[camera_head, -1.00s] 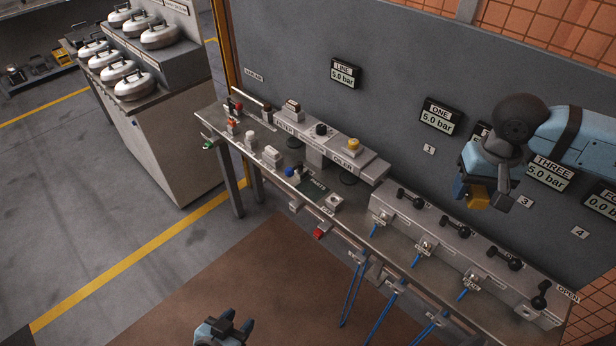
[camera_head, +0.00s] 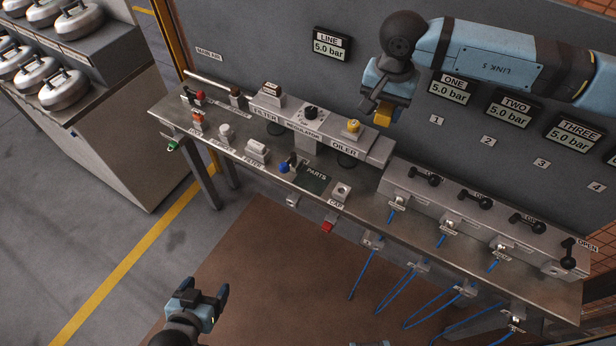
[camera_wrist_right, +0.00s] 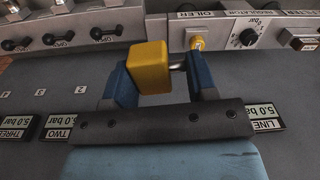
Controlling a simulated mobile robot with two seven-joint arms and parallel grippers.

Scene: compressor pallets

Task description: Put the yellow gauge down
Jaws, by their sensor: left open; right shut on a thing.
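The yellow gauge (camera_wrist_right: 149,67) is a yellow block between the fingers of my right gripper (camera_wrist_right: 165,72) in the right wrist view. In the head view the yellow gauge (camera_head: 383,113) shows below my right gripper (camera_head: 376,108), held in the air in front of the grey wall panel, above the bench. My right gripper is shut on it. My left gripper (camera_head: 207,300) is open and empty at the lower left, over the floor and away from the bench.
The long bench (camera_head: 350,213) carries filter, regulator and oiler units, with a yellow-topped oiler (camera_head: 352,129). Pressure displays hang on the wall. Blue hoses hang below the bench.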

